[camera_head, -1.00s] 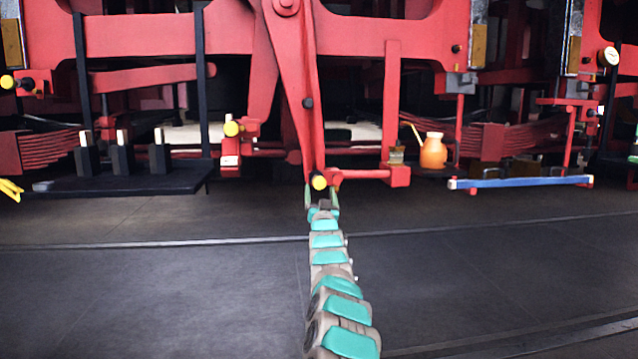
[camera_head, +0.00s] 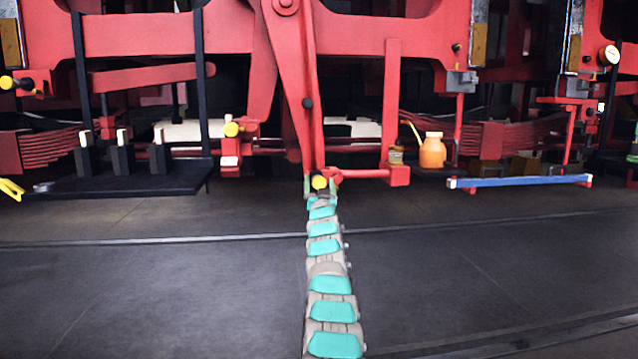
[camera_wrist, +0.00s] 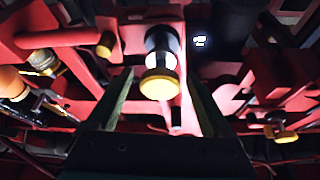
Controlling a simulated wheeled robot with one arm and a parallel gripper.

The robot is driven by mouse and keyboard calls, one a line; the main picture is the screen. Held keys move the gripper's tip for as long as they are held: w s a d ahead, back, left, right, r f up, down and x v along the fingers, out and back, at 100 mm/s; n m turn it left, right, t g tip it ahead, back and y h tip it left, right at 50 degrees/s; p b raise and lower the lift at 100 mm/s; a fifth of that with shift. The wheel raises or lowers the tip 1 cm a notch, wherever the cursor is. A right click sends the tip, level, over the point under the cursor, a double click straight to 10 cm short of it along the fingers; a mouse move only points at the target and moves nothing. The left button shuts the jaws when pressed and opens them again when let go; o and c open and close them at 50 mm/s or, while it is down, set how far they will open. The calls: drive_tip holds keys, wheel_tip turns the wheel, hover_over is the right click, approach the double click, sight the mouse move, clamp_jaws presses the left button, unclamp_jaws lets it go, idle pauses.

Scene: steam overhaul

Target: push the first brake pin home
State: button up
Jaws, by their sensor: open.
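A pin with a yellow head (camera_head: 319,182) sits at the lower end of the long red hanger (camera_head: 296,100). In the wrist view the yellow head (camera_wrist: 160,84) faces me, with a bright collar and a dark part behind it. My gripper (camera_head: 320,188) is at this pin, with its fingers on either side of the head. In the wrist view my gripper (camera_wrist: 159,75) is open, and gaps show between the head and both fingers. How deep the pin sits in its hole cannot be told.
A black shelf (camera_head: 120,184) with several upright pale-topped pieces stands at left. A red crossbar (camera_head: 360,174) runs right of the pin. An orange oil can (camera_head: 433,152) and a blue bar (camera_head: 520,182) are further right. The floor in front is clear.

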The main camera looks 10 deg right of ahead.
clamp_jaws()
idle(0.8)
